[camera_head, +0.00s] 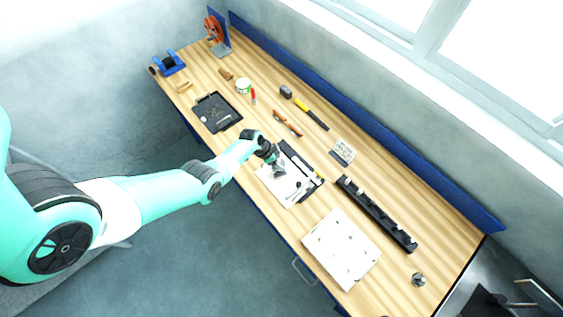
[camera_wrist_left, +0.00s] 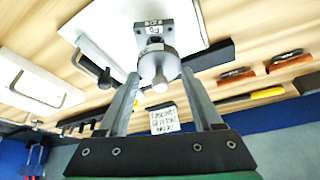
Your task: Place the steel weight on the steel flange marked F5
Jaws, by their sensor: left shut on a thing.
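My left gripper (camera_head: 275,166) reaches from the left over the white sheet on the workbench. In the left wrist view its two fingers (camera_wrist_left: 160,78) are shut on the steel weight (camera_wrist_left: 158,62), a round grey metal piece with a small knob. A grey block-like metal part (camera_wrist_left: 152,22) with small labels shows just beyond the weight, over the white sheet. Its marking is too small to read surely, so I cannot tell whether it is flange F5. I also cannot tell whether the weight touches it. My right gripper is not in view.
A white board (camera_head: 341,248) lies to the right and a long black rack (camera_head: 376,214) behind it. A black tray (camera_head: 217,111) is on the left. A hammer (camera_head: 311,113) and orange-handled tools (camera_head: 287,123) lie further back. A small metal piece (camera_head: 418,279) stands near the right end.

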